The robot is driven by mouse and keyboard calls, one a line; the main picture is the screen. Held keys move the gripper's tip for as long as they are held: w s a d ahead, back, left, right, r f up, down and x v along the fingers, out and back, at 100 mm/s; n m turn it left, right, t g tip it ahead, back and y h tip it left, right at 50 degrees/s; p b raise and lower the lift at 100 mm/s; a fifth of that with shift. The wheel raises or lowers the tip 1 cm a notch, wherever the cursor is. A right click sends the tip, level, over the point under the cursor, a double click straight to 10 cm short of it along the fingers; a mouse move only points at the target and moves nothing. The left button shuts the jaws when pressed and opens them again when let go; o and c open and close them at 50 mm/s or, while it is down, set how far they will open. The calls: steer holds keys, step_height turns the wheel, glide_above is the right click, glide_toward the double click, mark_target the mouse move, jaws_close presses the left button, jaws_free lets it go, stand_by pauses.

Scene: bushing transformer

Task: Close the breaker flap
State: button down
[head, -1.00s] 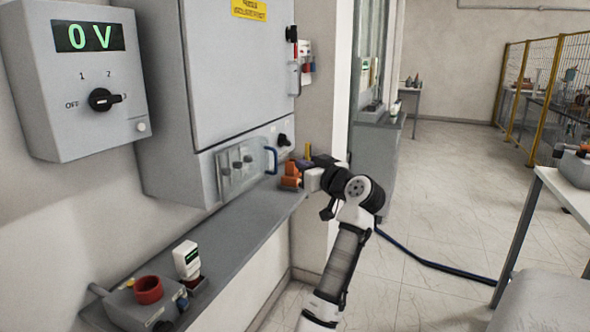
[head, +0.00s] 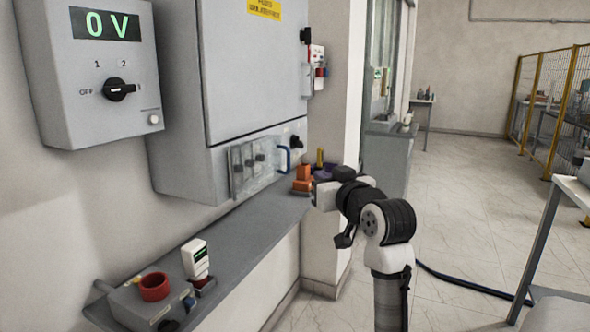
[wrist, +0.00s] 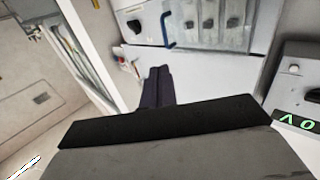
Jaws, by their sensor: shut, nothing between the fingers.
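The breaker flap (head: 262,165) is a clear panel with a blue handle (head: 284,158) at its right edge, on the lower front of the grey cabinet. Several breaker switches show through it. I cannot tell whether it is fully closed. In the wrist view the flap (wrist: 235,25) is at the top, with the blue handle (wrist: 167,28) at its left. My gripper (wrist: 158,72) is shut and empty, its dark fingers pointing toward the cabinet, below the handle and apart from it. In the head view it is right of the flap, partly hidden by my wrist.
A grey shelf (head: 215,232) runs below the cabinet. An orange part (head: 303,178) stands at its far end, close to my gripper. A device with a red ring (head: 154,287) is at the near end. A 0 V control box (head: 95,75) hangs at left.

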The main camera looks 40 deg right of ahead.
steer(key=p, duration=0.5)
glide_toward(281, 156)
steer(key=shift+w+d+f, duration=0.1)
steer(key=shift+w+d, duration=0.7)
steer(key=shift+w, duration=0.3)
steer(key=shift+w+f, duration=0.1)
steer(key=shift+w, duration=0.1)
steer(key=shift+a+x, duration=0.25)
steer(key=shift+x, duration=0.95)
steer(key=shift+w, duration=0.1)
steer(key=shift+r, duration=0.2)
